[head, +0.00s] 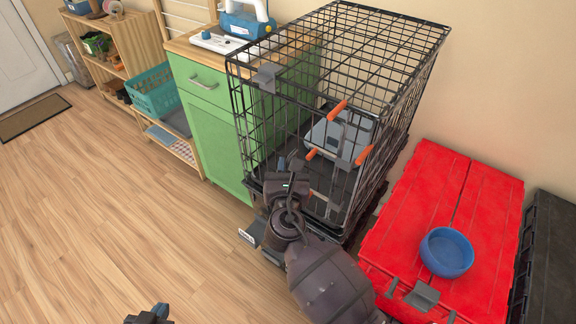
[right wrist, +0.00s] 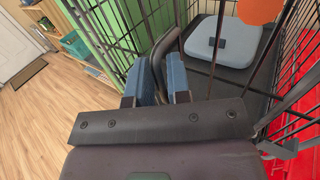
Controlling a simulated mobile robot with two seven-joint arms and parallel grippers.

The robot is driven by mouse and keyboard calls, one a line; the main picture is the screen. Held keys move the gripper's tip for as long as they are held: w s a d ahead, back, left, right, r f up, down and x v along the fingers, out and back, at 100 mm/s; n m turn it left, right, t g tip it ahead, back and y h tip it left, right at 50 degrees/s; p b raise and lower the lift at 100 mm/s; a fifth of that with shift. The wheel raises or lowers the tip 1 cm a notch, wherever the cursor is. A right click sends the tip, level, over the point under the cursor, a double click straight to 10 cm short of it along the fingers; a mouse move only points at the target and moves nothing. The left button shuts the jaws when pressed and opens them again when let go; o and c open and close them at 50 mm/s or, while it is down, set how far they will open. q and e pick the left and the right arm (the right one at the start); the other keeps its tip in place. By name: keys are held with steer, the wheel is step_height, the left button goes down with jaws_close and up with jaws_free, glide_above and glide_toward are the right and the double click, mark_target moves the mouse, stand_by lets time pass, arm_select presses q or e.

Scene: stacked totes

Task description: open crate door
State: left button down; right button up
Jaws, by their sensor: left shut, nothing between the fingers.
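The black wire crate (head: 385,45) stands against the wall, with orange pieces (head: 338,108) on its bars. A dark curved handle (right wrist: 158,52) at the crate front shows in the right wrist view. My right gripper (head: 290,184) is at the low front of the crate; in its wrist view the blue finger pads (right wrist: 157,80) sit close on either side of the handle. I cannot tell whether the door stands ajar. A grey pad (right wrist: 222,42) lies inside the crate. My left gripper (head: 150,315) is shut and empty, low at the bottom edge, away from the crate.
A green cabinet (head: 212,135) stands left of the crate. A red tote (head: 415,200) with a blue bowl (head: 446,252) on it stands to the right, beside a black tote (head: 550,260). The wooden floor (head: 110,205) is clear in front and to the left.

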jaws_close()
steer(key=shift+a, duration=0.1)
stand_by(0.4)
